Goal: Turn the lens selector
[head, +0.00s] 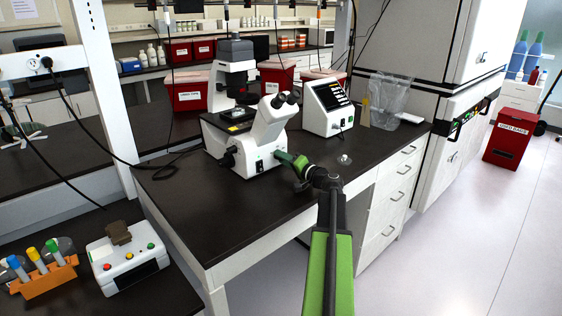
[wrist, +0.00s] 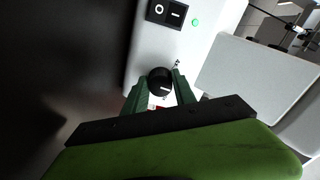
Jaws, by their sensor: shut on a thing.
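The white microscope (head: 262,137) stands on the dark bench. My gripper (head: 289,159) reaches its lower front side in the head view and hides that part of it. In the wrist view, the black round knob of the lens selector (wrist: 159,80) has a white mark and sits on the microscope's white panel (wrist: 142,55). My gripper (wrist: 160,88) has a green finger on each side of the knob and is shut on it. A black rocker switch (wrist: 166,13) and a green light (wrist: 195,22) are on the same panel.
A white box with a screen (head: 327,105) stands right of the microscope. The dark bench top (head: 200,210) is clear in front. A tube rack (head: 45,280) and a white button box (head: 128,258) are at lower left.

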